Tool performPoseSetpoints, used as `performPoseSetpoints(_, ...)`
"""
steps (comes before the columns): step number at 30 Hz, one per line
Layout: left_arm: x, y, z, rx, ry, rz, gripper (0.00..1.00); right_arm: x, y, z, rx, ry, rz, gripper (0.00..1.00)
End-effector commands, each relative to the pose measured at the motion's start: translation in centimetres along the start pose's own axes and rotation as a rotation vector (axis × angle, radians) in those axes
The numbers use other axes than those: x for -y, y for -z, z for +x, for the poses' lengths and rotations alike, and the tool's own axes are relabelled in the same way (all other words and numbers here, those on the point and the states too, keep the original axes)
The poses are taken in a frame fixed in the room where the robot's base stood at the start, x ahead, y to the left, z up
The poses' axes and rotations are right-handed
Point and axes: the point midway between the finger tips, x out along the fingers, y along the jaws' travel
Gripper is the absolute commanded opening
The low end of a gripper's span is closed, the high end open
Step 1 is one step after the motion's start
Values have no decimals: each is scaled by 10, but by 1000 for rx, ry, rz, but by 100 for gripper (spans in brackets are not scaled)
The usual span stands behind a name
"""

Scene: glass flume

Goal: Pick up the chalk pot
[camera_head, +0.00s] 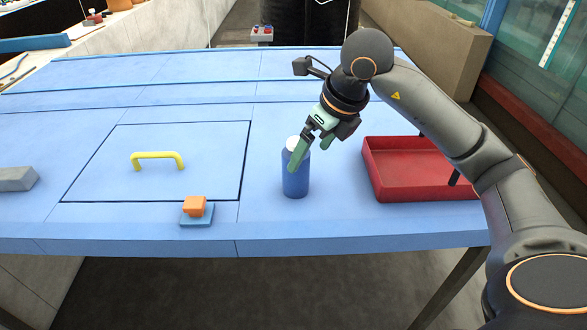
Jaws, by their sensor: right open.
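The chalk pot appears to be the blue cylinder with a white top (295,175), standing upright on the blue table (270,225) near its front. My right gripper (311,156) reaches in from the right and is open at the pot's top. I cannot tell whether either finger touches the pot. Part of the white top is hidden by the near finger. My left gripper is not in view.
A red tray (425,190) sits right of the pot, partly behind my right arm. An orange block (195,206) rests on a small blue base (197,220) at the front left. A yellow handle (158,155) stands on a panel. A grey block (16,179) lies at far left.

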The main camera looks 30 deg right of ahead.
Motion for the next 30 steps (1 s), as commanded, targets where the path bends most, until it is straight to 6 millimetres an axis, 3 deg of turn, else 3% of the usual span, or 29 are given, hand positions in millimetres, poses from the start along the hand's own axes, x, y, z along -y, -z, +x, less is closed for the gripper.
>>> performPoseSetpoints(3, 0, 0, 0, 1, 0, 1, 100, 0, 0, 20, -3, -2, 0, 100)
performPoseSetpoints(11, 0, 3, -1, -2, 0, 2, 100, -1, -4, 40, -2, -5, 0, 100)
performPoseSetpoints(18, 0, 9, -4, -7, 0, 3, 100, -1, -9, 75, -2, -4, -1, 100)
performPoseSetpoints(28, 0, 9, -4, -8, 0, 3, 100, -1, -10, 83, 1, -2, -2, 100)
performPoseSetpoints(30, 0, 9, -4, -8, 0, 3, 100, -1, -10, 82, 1, -2, -2, 92)
